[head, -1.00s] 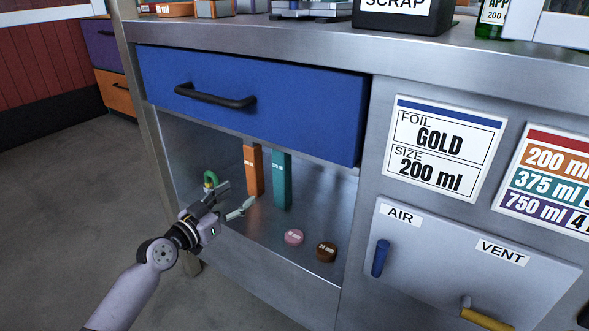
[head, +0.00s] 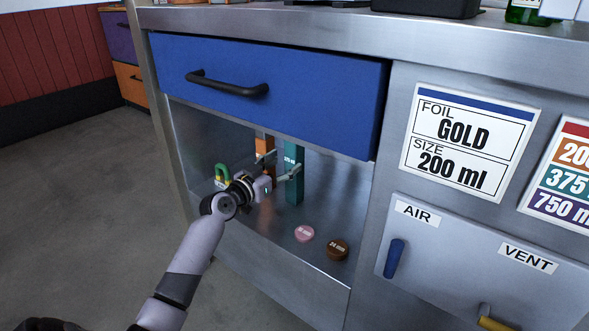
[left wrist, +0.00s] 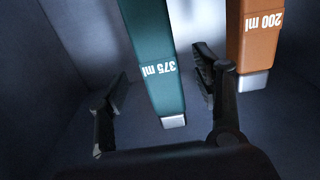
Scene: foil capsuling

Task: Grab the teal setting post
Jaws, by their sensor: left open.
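The teal setting post (head: 294,190), labelled 375 ml in the left wrist view (left wrist: 163,65), stands upright in the open compartment under the blue drawer. My left gripper (head: 279,167) is open in front of it. In the left wrist view the teal post lies between the two open fingers (left wrist: 160,95), with a gap to each finger. An orange post (head: 262,146), labelled 200 ml in the left wrist view (left wrist: 253,35), stands just left of the teal one in the head view. The gripper partly hides both posts. My right gripper is not in view.
A pink disc (head: 304,233) and a brown disc (head: 337,249) lie at the compartment's right front. A green-handled object (head: 221,174) sits at the left. The closed blue drawer (head: 265,92) overhangs the compartment. A panel with AIR and VENT levers (head: 480,262) is at the right.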

